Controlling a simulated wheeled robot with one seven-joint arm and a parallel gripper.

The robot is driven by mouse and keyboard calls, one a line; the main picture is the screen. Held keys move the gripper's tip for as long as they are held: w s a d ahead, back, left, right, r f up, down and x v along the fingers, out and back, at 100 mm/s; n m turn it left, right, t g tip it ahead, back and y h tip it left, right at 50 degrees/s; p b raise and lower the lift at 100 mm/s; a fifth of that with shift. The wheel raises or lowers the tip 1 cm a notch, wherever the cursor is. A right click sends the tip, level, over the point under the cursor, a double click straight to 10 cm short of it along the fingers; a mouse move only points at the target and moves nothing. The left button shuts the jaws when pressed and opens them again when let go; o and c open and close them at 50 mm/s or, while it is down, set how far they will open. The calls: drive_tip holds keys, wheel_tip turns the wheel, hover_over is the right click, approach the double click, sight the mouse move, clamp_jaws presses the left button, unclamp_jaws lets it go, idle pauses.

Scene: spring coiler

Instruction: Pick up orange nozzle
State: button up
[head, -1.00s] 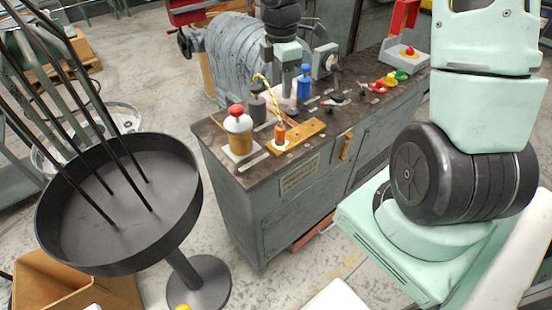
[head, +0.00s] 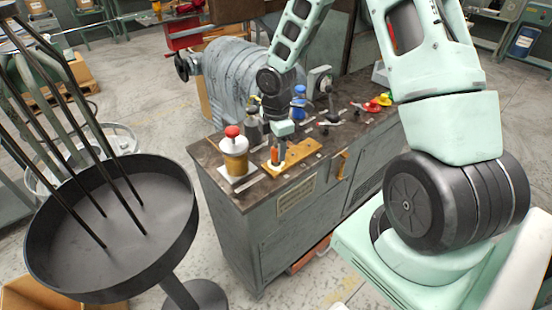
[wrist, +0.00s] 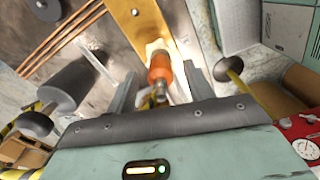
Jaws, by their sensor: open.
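The orange nozzle (wrist: 161,72) stands at the end of the wooden board (wrist: 140,20) on the cabinet top. It shows small in the head view (head: 281,156), partly covered by my gripper (head: 277,148). In the wrist view my gripper (wrist: 159,78) is open, with one grey finger on each side of the nozzle. A gap shows on both sides, so the fingers do not appear to touch it. The nozzle's lower end is partly hidden by the gripper's dark edge.
A bottle with a red cap (head: 235,156) stands left of the board (head: 303,151). A grey bottle (head: 253,128) and a blue bottle (head: 299,100) stand behind. A black round tray (head: 105,240) with upright rods stands left of the cabinet.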

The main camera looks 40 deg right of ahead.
sight(276, 148)
wheel_tip(276, 148, down, 4)
drive_tip(key=shift+a+r, duration=0.1)
drive_tip(key=shift+r, duration=0.1)
clamp_jaws()
drive_tip(key=shift+r, duration=0.15)
wheel_tip(276, 148, up, 11)
drive_tip(key=shift+r+p, duration=0.1)
drive_tip(key=shift+p, duration=0.95)
drive_tip(key=shift+r+p, duration=0.45)
drive_tip(key=shift+p, duration=0.1)
drive_tip(key=shift+f, duration=0.1)
